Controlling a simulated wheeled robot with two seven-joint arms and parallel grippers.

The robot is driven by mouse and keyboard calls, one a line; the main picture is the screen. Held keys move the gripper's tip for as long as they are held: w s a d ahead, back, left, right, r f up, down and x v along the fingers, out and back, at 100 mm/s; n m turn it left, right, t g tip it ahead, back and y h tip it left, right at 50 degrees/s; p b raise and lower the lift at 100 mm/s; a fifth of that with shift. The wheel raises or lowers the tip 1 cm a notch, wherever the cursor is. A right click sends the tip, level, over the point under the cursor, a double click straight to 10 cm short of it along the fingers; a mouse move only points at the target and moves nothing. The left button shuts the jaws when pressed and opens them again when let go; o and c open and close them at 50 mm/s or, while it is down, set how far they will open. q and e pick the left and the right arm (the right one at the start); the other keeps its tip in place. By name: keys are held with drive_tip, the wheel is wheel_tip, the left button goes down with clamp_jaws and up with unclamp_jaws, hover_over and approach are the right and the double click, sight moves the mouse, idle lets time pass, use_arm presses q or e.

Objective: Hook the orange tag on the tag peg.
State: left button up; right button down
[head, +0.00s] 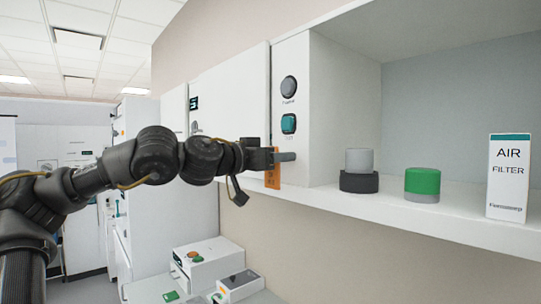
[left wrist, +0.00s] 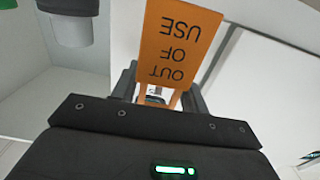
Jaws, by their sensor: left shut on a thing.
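The orange tag (head: 272,178) hangs upright at the tip of my left gripper (head: 284,157), in front of the white panel's lower edge. In the left wrist view the tag (left wrist: 178,38) reads "OUT OF USE" upside down, and its slotted end lies between the fingers of my left gripper (left wrist: 158,92), which is shut on it. A grey stub shows beside the tag in the head view; I cannot tell whether it is a fingertip or the tag peg. I cannot make out the peg clearly in either view. My right gripper is not in view.
The white panel (head: 292,145) carries a round grey knob (head: 289,87) and a teal switch (head: 289,124). On the shelf (head: 420,213) right of it stand a grey-and-black cylinder (head: 359,172), a green-topped cylinder (head: 422,184) and an air filter box (head: 508,177). Control boxes (head: 207,262) stand below.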

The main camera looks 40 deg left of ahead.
use_arm(q)
drive_tip(key=shift+w, duration=0.55)
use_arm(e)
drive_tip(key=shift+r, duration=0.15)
use_arm(q)
drive_tip(key=shift+f, duration=0.7)
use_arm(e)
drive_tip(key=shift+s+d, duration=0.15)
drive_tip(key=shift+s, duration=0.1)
use_arm(q)
drive_tip(key=o, duration=0.7)
drive_tip(key=shift+o, duration=1.2)
drive_tip(key=shift+d, duration=0.2)
drive_tip(key=shift+o, duration=0.5)
drive_tip(key=shift+s+d+r, duration=0.1)
drive_tip(key=shift+d+r, duration=0.15)
drive_tip(key=shift+d, duration=0.05)
drive_tip(key=shift+a, duration=0.25)
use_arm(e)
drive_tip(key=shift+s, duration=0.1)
